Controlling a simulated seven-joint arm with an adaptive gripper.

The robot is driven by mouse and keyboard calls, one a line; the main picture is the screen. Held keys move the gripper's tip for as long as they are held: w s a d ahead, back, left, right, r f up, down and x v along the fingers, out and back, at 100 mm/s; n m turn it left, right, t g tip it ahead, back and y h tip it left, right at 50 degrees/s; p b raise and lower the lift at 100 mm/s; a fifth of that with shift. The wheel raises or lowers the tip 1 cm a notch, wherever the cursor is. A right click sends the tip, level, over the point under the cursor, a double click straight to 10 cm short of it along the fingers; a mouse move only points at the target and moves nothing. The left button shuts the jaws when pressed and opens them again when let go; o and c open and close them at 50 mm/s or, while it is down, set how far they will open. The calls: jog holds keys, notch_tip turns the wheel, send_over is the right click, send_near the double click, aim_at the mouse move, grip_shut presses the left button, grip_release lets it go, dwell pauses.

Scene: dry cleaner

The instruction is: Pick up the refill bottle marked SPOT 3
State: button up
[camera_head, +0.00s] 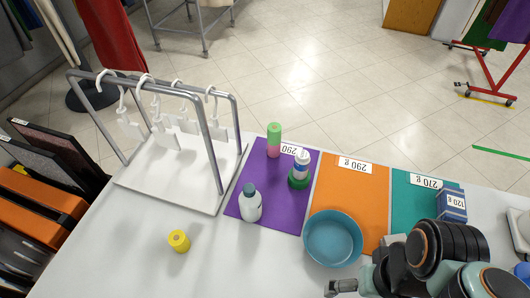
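Several bottle-like items stand on a purple mat (267,214). One is a white bottle with a blue-grey cap (250,205) at the mat's front left. Another is a white bottle with a blue band and a green base (300,168) at its right. A green and pink cylinder (274,141) stands at the back. No SPOT 3 marking is readable on any of them. My arm enters at the bottom right. My gripper (342,287) shows only in part at the bottom edge, in front of the blue bowl and apart from the bottles; its finger opening is unclear.
A blue bowl (333,237) sits on the orange mat (350,190), between my gripper and the purple mat. A teal mat (408,197) with a blue box (451,205) lies right. A metal rack with hanging tags (215,140) stands left. A yellow cylinder (179,241) is front left.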

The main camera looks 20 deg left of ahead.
jog(key=shift+c, duration=0.8)
